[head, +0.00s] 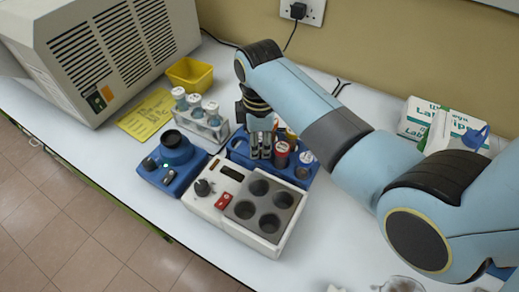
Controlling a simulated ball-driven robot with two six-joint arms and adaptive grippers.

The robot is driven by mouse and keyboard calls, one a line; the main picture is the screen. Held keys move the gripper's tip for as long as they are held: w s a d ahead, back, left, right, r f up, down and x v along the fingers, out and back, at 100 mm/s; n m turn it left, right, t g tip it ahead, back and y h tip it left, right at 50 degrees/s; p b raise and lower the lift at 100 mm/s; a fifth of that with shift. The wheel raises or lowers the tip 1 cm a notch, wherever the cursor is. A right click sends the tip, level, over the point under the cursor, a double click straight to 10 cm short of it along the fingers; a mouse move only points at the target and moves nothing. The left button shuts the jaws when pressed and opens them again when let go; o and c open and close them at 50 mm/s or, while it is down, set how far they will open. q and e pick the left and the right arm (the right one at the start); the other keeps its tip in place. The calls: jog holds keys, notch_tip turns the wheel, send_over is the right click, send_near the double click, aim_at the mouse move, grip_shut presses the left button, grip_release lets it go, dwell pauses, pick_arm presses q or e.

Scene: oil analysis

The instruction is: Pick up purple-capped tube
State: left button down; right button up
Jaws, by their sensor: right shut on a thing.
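My right gripper (261,150) points down over the left part of a blue tube rack (300,179). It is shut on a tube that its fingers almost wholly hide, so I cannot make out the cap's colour. No purple cap shows clearly elsewhere. A red-capped tube (281,149) and a white-capped tube (305,158) stand in the rack to the right of the fingers. I cannot tell whether the held tube is still seated in the rack. My left gripper is not in view.
A white device with a grey block of round wells (263,208) stands just in front of the rack. A blue mixer (174,160) and a rack of white-capped bottles (204,116) are left. A yellow bin (190,74) and large beige machine (103,50) stand behind.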

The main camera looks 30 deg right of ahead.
notch_tip(320, 180, up, 10)
jog(key=shift+r+b, duration=0.1)
jog(key=shift+b, duration=0.45)
jog(key=o, duration=0.3)
grip_shut()
